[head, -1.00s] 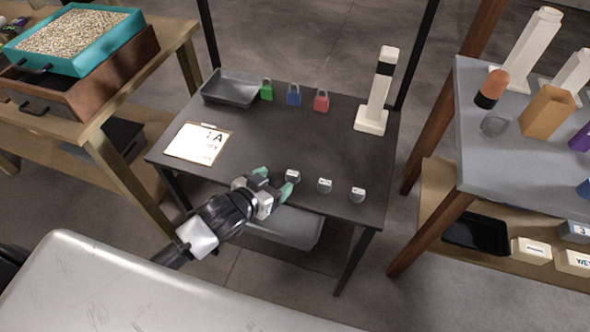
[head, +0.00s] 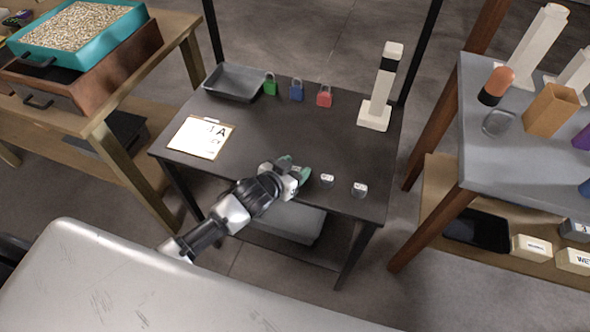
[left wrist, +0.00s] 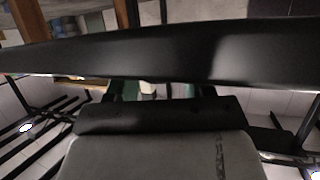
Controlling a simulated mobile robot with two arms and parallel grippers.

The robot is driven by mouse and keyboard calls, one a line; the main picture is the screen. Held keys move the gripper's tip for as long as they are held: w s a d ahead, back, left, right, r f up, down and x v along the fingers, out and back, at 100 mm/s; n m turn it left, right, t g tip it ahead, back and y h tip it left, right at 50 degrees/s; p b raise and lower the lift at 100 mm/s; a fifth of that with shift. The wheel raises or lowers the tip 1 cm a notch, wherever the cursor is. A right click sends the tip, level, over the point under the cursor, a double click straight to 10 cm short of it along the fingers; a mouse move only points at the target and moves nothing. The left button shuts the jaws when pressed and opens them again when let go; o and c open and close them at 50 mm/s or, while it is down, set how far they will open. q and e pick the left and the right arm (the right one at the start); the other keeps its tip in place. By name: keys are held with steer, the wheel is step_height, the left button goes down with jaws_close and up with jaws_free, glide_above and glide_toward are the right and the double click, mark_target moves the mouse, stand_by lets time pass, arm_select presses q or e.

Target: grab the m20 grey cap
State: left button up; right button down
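Three small dark grey caps with white labelled tops stand in a row near the front edge of the black table; the labels are too small to read surely. The left cap (head: 295,171) is between the green fingertips of my left gripper (head: 294,168) and partly hidden by it. I cannot tell whether the fingers press on it. The middle cap (head: 327,180) and the right cap (head: 359,189) stand free to the right. In the left wrist view, the green fingertips show beyond a dark edge, with a pale patch between them. My right gripper is not in view.
On the black table (head: 262,132) are a clipboard (head: 201,137), a grey tray (head: 234,83), green, blue and red padlocks (head: 324,96) and a white post (head: 381,90). A grey bin (head: 290,222) is below. A grey table (head: 470,140) stands right. The table's middle is clear.

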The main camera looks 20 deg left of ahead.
arm_select(q)
steer(key=c, duration=0.7)
steer(key=shift+o, duration=0.2)
